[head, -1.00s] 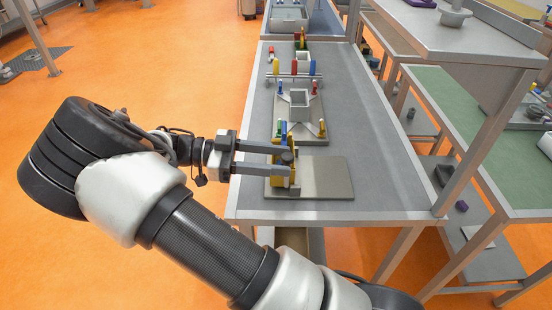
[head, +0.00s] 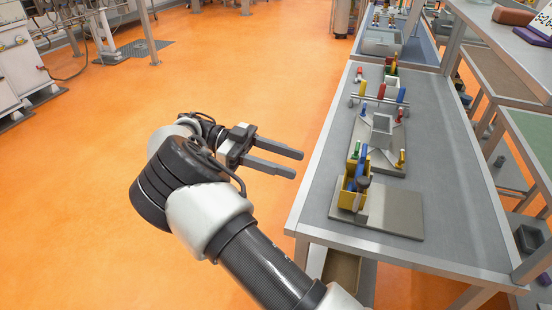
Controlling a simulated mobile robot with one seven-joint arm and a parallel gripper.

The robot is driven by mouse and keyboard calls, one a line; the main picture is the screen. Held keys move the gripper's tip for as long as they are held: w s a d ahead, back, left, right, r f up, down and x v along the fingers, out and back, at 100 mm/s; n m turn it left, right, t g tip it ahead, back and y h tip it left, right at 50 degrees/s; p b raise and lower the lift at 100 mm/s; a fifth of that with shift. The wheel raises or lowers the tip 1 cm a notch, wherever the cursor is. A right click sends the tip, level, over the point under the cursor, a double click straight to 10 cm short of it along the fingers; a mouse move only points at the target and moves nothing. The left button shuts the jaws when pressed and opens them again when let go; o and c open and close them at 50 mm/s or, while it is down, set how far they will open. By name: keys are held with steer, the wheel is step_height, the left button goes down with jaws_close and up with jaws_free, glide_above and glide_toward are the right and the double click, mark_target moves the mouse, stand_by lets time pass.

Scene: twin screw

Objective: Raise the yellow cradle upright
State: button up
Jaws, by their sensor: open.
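The yellow cradle (head: 349,199) stands at the left end of a flat grey plate (head: 396,211) near the front of the table. It looks like a small box with its yellow walls upright. Blue and green pieces and a dark round knob (head: 363,182) show at it; whether they are fixed to it I cannot tell. My gripper (head: 298,164) is open and empty, to the left of the cradle and apart from it. Its two parallel fingers point right, over the orange floor just outside the table's left edge. Nothing covers the cradle.
Behind the cradle on the grey table (head: 441,206) stands a grey fixture (head: 382,129) with small coloured handles. Further back is a bar with red and blue pieces (head: 381,93). The table's right side is clear. A shelf unit (head: 500,45) rises along the right.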

steer(key=shift+p+v, duration=1.05)
steer(key=shift+v, duration=0.15)
